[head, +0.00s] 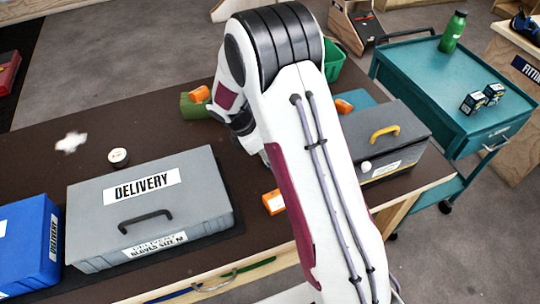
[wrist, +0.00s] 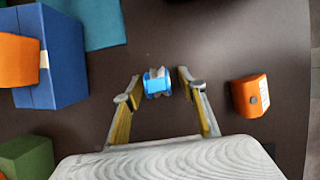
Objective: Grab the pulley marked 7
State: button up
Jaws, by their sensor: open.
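In the wrist view, a small blue piece with a grey middle (wrist: 157,83) lies on the dark table top. It may be a pulley; no number 7 is readable on it. My gripper (wrist: 160,77) is open, with its two fingers to the left and right of this piece and a gap on each side. Nothing is held. An orange piece with a pale label (wrist: 249,96) lies to the right, outside the fingers; its marking is not readable. In the head view, my arm hides the gripper and the blue piece.
A blue block (wrist: 62,55) with an orange piece (wrist: 17,62) and a green block (wrist: 27,158) stand left in the wrist view. In the head view are a grey DELIVERY case (head: 90,215), a dark grey toolbox (head: 405,135) and a white-topped roll (head: 118,157).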

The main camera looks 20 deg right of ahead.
grip_shut()
jog(key=shift+r, duration=0.1)
dwell(0.3)
jog(key=shift+r, duration=4.95)
